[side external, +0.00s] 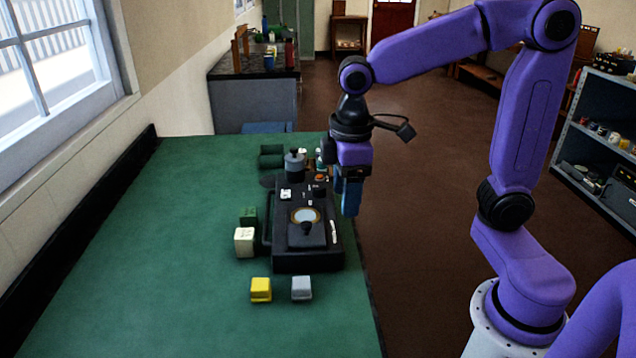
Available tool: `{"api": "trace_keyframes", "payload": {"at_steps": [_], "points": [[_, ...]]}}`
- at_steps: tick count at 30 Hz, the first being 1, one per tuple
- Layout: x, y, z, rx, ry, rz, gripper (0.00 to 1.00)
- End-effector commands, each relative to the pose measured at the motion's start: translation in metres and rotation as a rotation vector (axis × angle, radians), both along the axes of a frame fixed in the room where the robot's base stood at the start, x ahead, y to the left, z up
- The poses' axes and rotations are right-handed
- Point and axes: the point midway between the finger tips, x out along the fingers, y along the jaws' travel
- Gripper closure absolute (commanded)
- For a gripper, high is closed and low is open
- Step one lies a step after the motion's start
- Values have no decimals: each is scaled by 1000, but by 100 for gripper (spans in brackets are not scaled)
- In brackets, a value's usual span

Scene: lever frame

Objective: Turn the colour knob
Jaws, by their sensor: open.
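A black control box (290,259) lies on the green table, with a round pale dial (305,215), a dark knob (319,190) near its far end and a small black knob (306,228) below the dial. I cannot tell which part is the colour knob. My gripper (350,200) hangs fingers down beside the box's far right edge, above the table edge. It is open, seen almost edge-on, with nothing visible between its blue fingers. It partly hides the far right corner of the box.
On the green table (130,270), a yellow block (261,289) and a grey block (302,288) lie in front of the box. A cream block (244,242) and a green block (248,216) lie left of it. A grey cylinder (294,163) stands behind. The table's left side is clear.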

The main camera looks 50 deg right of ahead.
Motion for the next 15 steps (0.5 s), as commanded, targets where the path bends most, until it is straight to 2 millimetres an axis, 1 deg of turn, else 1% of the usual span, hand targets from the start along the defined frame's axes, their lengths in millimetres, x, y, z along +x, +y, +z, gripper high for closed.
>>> {"api": "trace_keyframes", "payload": {"at_steps": [1,3,5,6,8,9,11,12,15], "points": [[21,-5,5,-3,-1,-32,38],[47,-13,11,-6,-2,-64,38],[68,-22,17,-9,-3,-93,38],[81,-29,20,-12,-2,-112,38],[101,-42,25,-15,-3,-143,38],[114,-51,27,-18,-3,-161,38],[131,-66,31,-22,-2,-189,38],[142,-76,34,-23,-2,-208,38],[162,-100,39,-28,-1,-245,38]]}}
